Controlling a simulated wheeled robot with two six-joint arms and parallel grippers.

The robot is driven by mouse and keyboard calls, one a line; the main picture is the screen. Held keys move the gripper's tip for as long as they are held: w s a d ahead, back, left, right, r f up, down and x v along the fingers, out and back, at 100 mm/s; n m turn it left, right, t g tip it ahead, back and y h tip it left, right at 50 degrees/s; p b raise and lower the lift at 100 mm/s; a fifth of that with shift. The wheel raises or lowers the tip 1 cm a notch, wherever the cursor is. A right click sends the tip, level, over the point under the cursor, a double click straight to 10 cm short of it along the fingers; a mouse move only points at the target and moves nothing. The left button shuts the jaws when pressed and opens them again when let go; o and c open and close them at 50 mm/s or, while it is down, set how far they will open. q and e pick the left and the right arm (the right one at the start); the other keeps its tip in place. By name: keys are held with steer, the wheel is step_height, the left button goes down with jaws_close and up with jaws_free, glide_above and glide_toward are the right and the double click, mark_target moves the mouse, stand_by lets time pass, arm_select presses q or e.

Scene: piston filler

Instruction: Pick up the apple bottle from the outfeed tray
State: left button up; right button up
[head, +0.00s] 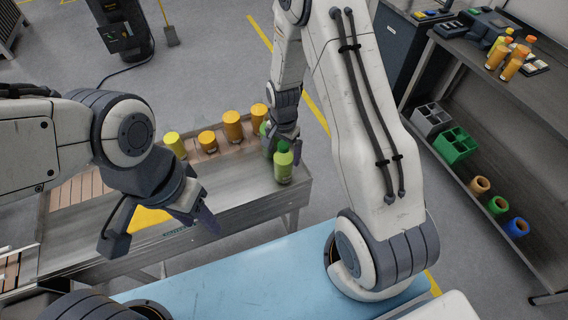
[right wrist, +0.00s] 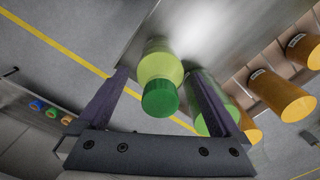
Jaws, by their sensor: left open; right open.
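A light green bottle with a darker green cap (head: 284,165) stands upright near the right end of the metal tray (head: 240,182). I take it for the apple bottle, though no label can be read. My right gripper (head: 284,144) is open just above and behind it. In the right wrist view this bottle (right wrist: 161,68) shows between the two open fingers of the right gripper (right wrist: 158,82); I cannot tell whether they touch it. A second green bottle (right wrist: 206,92) stands beside it, partly behind one finger. My left gripper (head: 160,230) is open and empty over the tray's left part.
Orange bottles (head: 232,126) and a yellow one (head: 175,145) stand in a row along the tray's back. A shelf unit at right holds a green crate (head: 455,146), a grey crate (head: 431,119) and coloured rolls (head: 498,206). A blue surface (head: 240,275) lies in front.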

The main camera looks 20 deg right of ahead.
steer(key=shift+f, duration=1.05)
jaws_close()
steer(key=shift+r, duration=0.1)
